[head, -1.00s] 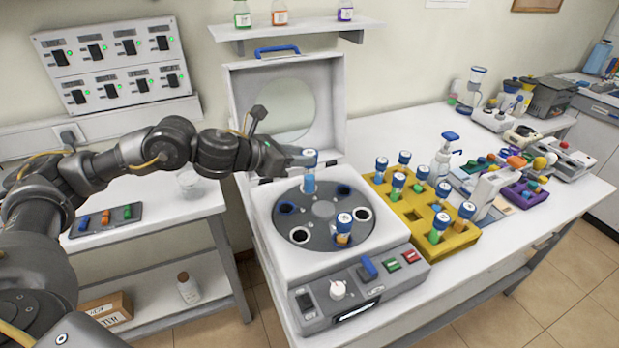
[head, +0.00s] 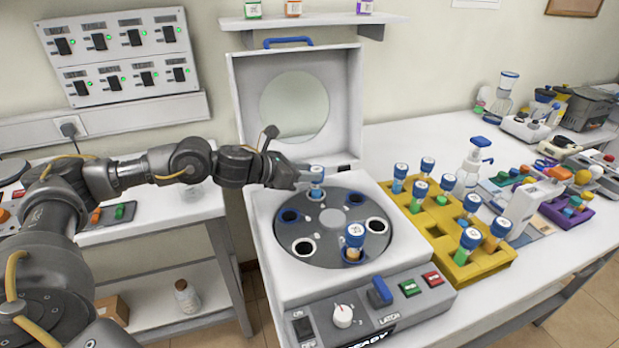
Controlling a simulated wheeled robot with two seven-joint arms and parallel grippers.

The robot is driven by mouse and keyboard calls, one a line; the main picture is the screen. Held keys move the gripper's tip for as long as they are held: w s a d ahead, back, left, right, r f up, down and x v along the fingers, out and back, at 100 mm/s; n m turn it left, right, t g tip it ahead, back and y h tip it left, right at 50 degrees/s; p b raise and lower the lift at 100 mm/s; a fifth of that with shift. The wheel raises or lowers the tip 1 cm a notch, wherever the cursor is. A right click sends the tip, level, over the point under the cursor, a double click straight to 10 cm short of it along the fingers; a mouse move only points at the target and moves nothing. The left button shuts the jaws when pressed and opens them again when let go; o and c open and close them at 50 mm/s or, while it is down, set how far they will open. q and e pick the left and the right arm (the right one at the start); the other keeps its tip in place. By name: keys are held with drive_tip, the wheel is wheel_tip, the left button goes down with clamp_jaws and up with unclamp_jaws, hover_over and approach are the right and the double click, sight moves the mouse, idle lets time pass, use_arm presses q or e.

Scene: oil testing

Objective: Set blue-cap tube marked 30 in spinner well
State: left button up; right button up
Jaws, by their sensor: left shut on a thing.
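My left gripper (head: 301,177) is shut on a blue-cap tube (head: 316,179) at the back of the spinner rotor (head: 333,228). The tube is upright and low, with its lower end hidden, so I cannot tell how deep it sits in a well. Another blue-cap tube (head: 354,239) with orange content stands in the front well. Blue-ringed and white-ringed wells show empty around the rotor. The number on the held tube is too small to read. My right gripper is not in view.
The spinner lid (head: 345,100) stands open behind the rotor. A yellow rack (head: 487,262) with several blue-cap tubes is to the right. The spinner's control panel (head: 380,318) is in front. A white pump bottle (head: 471,165) stands behind the rack.

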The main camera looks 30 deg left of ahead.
use_arm(q)
drive_tip(key=shift+s+d, duration=0.1)
drive_tip(key=shift+d, duration=0.05)
drive_tip(key=o, duration=1.2)
drive_tip(key=shift+o, duration=0.2)
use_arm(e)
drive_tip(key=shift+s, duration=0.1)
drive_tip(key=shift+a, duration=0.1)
use_arm(q)
drive_tip(key=b+v, duration=0.2)
drive_tip(key=v, duration=1)
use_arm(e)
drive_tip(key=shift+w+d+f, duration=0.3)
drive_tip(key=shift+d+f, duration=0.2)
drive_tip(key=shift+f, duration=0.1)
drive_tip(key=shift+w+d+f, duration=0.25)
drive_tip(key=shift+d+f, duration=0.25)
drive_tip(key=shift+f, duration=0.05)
